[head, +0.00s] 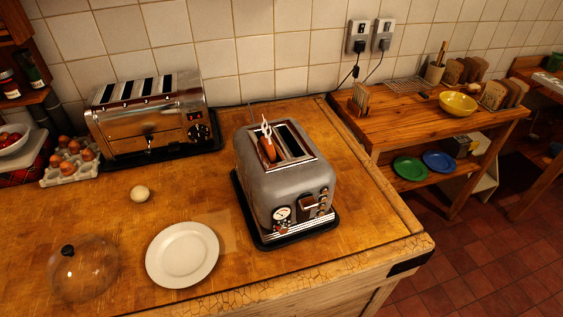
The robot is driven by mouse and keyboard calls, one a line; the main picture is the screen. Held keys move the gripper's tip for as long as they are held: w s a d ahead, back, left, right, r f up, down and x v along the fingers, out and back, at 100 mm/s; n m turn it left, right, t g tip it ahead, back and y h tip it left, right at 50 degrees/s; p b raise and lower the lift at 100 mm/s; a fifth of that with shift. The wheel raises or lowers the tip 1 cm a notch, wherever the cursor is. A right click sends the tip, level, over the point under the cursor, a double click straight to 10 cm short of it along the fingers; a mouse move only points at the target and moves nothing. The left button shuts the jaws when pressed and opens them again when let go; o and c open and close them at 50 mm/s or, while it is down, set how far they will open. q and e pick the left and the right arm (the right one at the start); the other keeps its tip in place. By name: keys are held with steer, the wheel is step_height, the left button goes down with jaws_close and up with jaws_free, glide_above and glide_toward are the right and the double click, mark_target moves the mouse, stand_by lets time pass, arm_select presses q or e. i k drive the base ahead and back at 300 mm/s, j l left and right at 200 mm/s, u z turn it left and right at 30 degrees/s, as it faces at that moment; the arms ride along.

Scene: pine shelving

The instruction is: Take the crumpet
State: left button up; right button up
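A grey two-slot toaster (285,186) stands on a black tray near the counter's right side. In its left slot a brown piece (268,150), which looks like the crumpet, sticks up a little, with a thin white wire-like part (266,126) above it. The right slot looks dark and empty. An empty white plate (182,254) lies on the counter to the left of the toaster. Neither of my grippers is in view.
A long chrome toaster (150,122) stands at the back left, beside an egg carton (70,168). A lower wooden shelf unit (430,122) is at right, holding a yellow bowl (458,104).

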mark_target(265, 141)
steer(key=k+j+u, duration=0.15)
steer(key=j, duration=0.45)
steer(key=k+j+u, duration=0.15)
steer(key=j, duration=0.5)
steer(key=j+u, duration=0.15)
steer(key=j, duration=0.5)
steer(key=k, duration=0.05)
